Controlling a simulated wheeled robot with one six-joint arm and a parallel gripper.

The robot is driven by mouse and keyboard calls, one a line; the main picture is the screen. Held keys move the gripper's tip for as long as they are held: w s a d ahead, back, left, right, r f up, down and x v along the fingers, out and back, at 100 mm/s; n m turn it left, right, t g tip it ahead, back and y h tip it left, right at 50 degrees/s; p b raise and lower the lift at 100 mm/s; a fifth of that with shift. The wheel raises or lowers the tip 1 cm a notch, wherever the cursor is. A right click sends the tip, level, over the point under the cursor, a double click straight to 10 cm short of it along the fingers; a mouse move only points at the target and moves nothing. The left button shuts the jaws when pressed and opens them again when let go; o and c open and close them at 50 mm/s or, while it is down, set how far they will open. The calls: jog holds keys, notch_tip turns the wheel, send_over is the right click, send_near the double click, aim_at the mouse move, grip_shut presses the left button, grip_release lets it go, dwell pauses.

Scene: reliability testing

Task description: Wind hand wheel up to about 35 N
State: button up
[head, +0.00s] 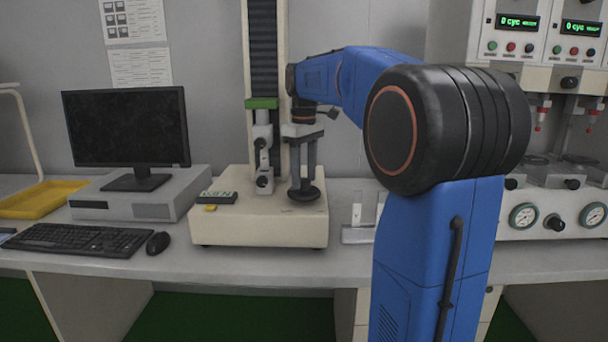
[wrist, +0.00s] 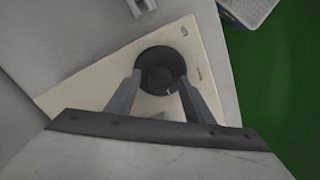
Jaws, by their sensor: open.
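The hand wheel (head: 303,193) is a dark round disc lying flat on the right part of the cream tester base (head: 262,232). In the wrist view the wheel (wrist: 162,62) shows as a dark disc with a raised hub, just beyond my fingertips. My gripper (head: 303,182) points straight down over the wheel. Its two grey fingers (wrist: 161,85) are apart, one on each side of the hub as seen from the wrist. I cannot tell whether they touch the wheel. A small dark display box (head: 215,197) with a green readout sits on the base; its figures are too small to read.
The tester column (head: 264,60) with its grips (head: 263,160) stands close left of my gripper. A monitor (head: 126,128), keyboard (head: 78,239) and mouse (head: 158,243) are to the left. Gauges (head: 523,216) and cycle units stand at right. The bench front (head: 250,265) is clear.

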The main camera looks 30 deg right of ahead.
jog(key=shift+c, duration=0.3)
jog(key=c, duration=1)
jog(key=shift+m, duration=2.8)
jog(key=o, duration=1.1)
jog(key=shift+c, duration=0.2)
